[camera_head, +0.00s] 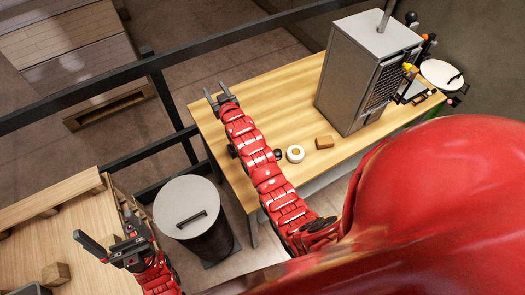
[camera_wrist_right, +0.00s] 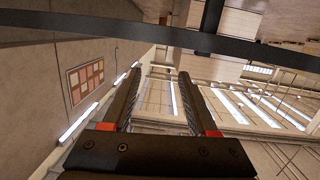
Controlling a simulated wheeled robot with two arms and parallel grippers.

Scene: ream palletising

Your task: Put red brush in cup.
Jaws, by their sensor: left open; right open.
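I cannot make out a red brush in either view. A small round white item (camera_head: 295,153) with a tan centre sits on the wooden table; I cannot tell whether it is the cup. My right gripper (camera_head: 215,89) is open and empty above the far left end of that table. The right wrist view shows its two fingers (camera_wrist_right: 160,73) apart with nothing between them. My left gripper (camera_head: 103,226) is open and empty at the lower left, over a second wooden surface. My red arm hides part of the table.
A tall grey metal cabinet (camera_head: 365,72) stands on the wooden table (camera_head: 285,98). A brown block (camera_head: 324,142) lies in front of it. A lidded dark bin (camera_head: 190,205) stands left of the table. Dark rails (camera_head: 150,68) run behind.

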